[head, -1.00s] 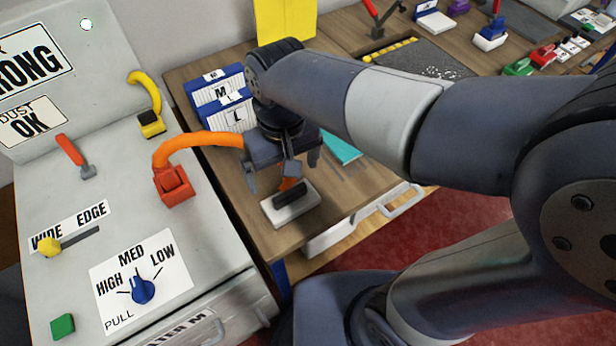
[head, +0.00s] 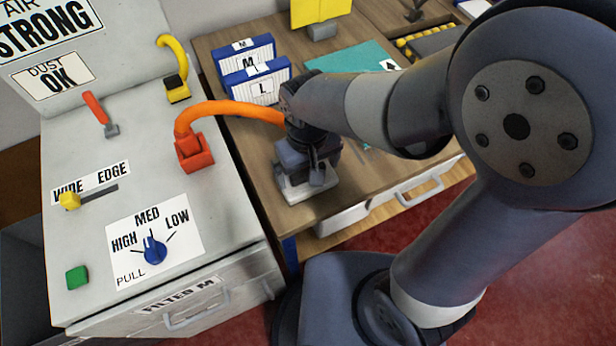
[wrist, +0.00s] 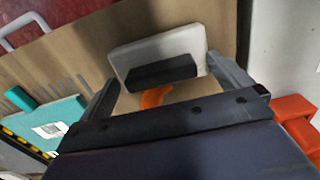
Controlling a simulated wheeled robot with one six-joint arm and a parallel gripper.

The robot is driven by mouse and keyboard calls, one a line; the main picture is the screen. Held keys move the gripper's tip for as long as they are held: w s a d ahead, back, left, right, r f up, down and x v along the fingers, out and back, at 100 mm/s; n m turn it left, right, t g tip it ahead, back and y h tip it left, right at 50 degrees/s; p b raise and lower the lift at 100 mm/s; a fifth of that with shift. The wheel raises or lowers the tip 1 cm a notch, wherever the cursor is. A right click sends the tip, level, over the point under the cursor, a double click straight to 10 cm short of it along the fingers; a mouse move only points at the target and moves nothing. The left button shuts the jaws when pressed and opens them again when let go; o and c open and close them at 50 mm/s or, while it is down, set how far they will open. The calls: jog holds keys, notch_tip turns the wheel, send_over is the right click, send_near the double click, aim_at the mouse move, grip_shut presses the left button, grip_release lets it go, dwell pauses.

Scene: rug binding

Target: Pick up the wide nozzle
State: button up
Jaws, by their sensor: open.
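In the head view the pale block (head: 296,193) shows under my gripper, which hides most of the nozzle. My gripper (head: 308,187) points down over it. In the wrist view my gripper (wrist: 162,71) is open, with one finger on either side of the nozzle and nothing clamped. I cannot tell how far the fingertips are above the bench.
An orange hose (head: 240,107) arcs from a red fitting (head: 194,152) on the grey machine (head: 130,180) to behind my gripper. Blue-and-white boxes (head: 256,80) and a teal sheet (head: 355,58) lie behind. The bench's front edge and a drawer handle (head: 418,190) are close on the right.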

jog(key=shift+f, duration=0.35)
jog(key=shift+c, duration=0.2)
jog(key=shift+r, duration=0.1)
jog(key=c, duration=1.2)
